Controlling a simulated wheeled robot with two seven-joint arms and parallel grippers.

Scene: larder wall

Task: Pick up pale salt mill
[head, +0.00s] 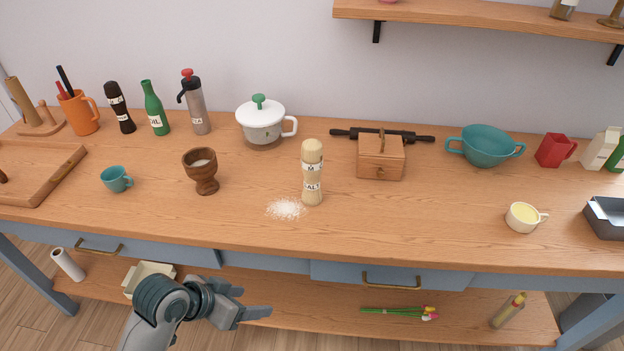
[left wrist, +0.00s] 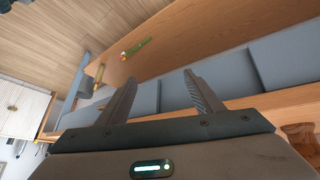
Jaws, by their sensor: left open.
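The pale salt mill (head: 312,175) stands upright on the wooden counter, near the middle, with a white label on its body. A small heap of white salt (head: 286,208) lies on the counter just left of its base. My left gripper (head: 254,302) is in front of the counter and below its top, to the lower left of the mill and well apart from it. In the left wrist view its two fingers (left wrist: 160,95) are spread with nothing between them. The mill is not seen in the left wrist view. My right gripper is not in view.
A wooden mortar (head: 203,172) stands left of the mill, and a wooden box (head: 380,158) stands behind it to the right. A white lidded pot (head: 262,123) is behind. The counter's front edge and blue drawers (head: 390,276) lie between my gripper and the top.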

